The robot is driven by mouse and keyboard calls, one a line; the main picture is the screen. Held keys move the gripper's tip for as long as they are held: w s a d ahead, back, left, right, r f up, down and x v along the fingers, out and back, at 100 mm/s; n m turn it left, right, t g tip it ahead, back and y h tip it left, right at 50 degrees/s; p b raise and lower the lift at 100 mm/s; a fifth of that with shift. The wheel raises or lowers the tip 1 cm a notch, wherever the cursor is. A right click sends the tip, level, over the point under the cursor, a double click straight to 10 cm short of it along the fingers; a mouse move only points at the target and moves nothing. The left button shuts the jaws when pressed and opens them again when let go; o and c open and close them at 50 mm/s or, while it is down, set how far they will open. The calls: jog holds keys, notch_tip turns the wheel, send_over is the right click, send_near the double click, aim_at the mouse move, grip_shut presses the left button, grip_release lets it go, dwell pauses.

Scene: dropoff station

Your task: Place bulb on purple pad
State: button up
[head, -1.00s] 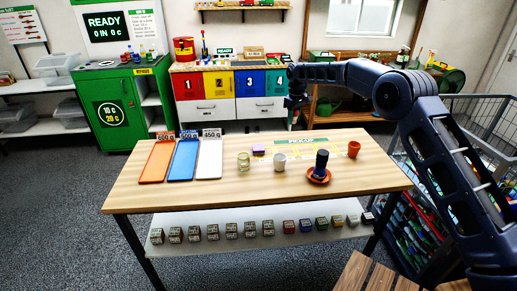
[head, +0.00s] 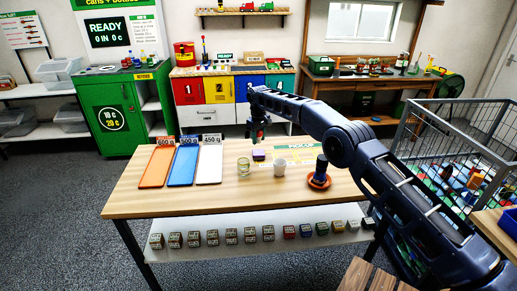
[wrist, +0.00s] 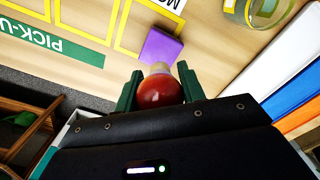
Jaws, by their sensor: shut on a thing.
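My gripper (wrist: 158,84) is shut on a round, dark red bulb with a pale, cream-coloured neck (wrist: 160,92). In the head view my gripper (head: 257,131) hangs above the table's back edge, with a small red patch of the bulb (head: 260,134) showing. The purple pad (head: 258,155) is a small square block on the wooden table (head: 225,203). In the wrist view the pad (wrist: 160,46) lies just beyond the bulb's neck. The bulb appears held above the table, apart from the pad.
A clear glass jar (head: 243,167) stands left of the pad and a white cup (head: 280,166) right of it. A dark bottle (head: 321,168) stands on an orange saucer (head: 319,181). Orange, blue and white trays (head: 208,165) lie at the left. The front of the table is clear.

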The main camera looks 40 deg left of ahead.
aim_at(258, 143)
jog(key=shift+f, duration=2.5)
jog(key=shift+f, duration=0.15)
jog(key=o, duration=0.8)
notch_tip(258, 143, up, 12)
jog(key=shift+f, duration=0.15)
jog(key=shift+r, duration=0.3)
